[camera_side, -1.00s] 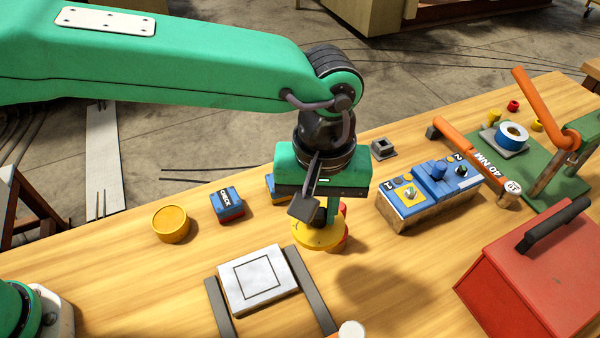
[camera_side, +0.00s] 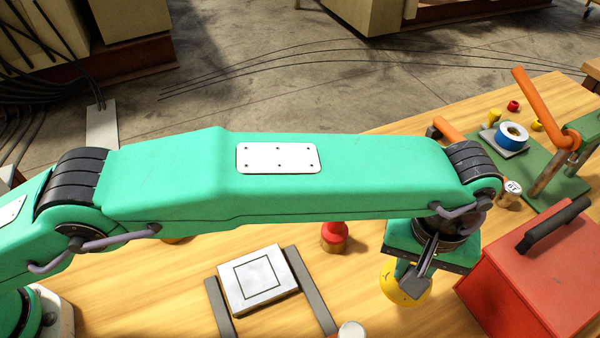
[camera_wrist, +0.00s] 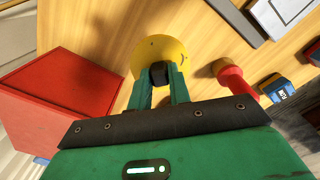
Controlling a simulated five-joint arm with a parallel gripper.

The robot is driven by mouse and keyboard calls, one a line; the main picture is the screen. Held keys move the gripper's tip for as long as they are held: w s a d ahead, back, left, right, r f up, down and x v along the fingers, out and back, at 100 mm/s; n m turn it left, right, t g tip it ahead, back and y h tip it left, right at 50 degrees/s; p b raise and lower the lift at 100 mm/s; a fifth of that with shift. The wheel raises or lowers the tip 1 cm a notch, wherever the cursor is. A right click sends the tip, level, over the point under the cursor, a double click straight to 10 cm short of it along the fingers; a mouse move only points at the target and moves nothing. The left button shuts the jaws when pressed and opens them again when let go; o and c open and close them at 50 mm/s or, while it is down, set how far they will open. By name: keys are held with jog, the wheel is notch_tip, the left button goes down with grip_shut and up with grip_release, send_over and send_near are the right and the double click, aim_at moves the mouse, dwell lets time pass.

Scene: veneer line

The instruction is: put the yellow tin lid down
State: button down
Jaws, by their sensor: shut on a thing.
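My gripper (camera_side: 408,275) is shut on the yellow tin lid (camera_side: 398,290), over the right part of the bench. In the side view the lid looks tilted. I cannot tell whether it touches the bench. My arm hides much of the bench behind it.
A red toolbox (camera_side: 530,270) with a black handle stands close right of the lid. A red knob-shaped piece (camera_side: 334,236) stands to its left. A pale square plate (camera_side: 258,278) lies between dark rails. Bare wood (camera_side: 355,285) lies between the plate and lid.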

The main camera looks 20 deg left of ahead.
jog(key=shift+s+d+f, duration=0.15)
jog(key=shift+d+f, duration=0.05)
jog(key=shift+d, duration=0.1)
jog(key=shift+f, duration=2.55)
jog(key=shift+f, duration=0.1)
jog(key=shift+f, duration=2.35)
jog(key=shift+f, duration=0.15)
jog(key=c, duration=1.3)
grip_release()
